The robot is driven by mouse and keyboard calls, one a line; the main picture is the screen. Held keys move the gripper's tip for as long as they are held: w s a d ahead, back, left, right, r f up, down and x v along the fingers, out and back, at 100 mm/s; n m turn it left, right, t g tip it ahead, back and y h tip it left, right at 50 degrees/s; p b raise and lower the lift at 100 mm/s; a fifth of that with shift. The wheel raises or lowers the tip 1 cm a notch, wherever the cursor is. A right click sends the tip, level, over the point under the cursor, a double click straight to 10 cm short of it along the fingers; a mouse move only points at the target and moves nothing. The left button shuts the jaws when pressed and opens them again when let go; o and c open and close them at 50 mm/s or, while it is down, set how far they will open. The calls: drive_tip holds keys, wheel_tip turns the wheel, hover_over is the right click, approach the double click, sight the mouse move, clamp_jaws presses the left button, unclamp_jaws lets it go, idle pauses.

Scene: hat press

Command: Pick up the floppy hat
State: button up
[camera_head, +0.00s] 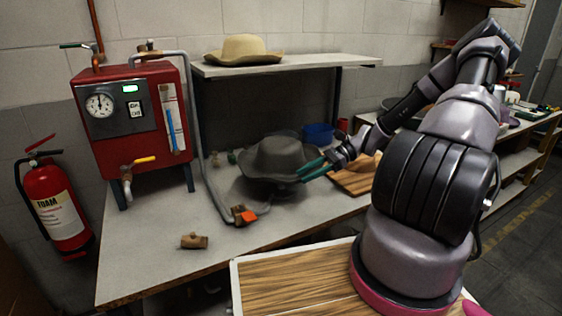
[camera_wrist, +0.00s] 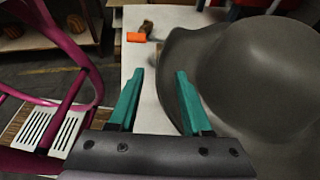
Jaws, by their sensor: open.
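A grey hat (camera_head: 277,156) with a wide, wavy brim rests crown up over the worktop, on a support mostly hidden beneath it. In the wrist view the grey hat (camera_wrist: 255,75) fills the right side. My gripper (camera_head: 303,173) is at the hat's right brim edge in the head view. Its two teal fingers (camera_wrist: 157,92) are apart. In the wrist view the right finger overlaps the brim, and the brim's edge shows a little way into the gap. I cannot tell whether they touch. A tan hat (camera_head: 243,49) lies on the raised shelf.
A red press machine (camera_head: 135,120) with a gauge stands at the left. A hose with an orange-handled valve (camera_head: 244,215) lies in front of the hat.

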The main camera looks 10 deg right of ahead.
sight(296, 181)
drive_tip(key=x, duration=0.4)
clamp_jaws()
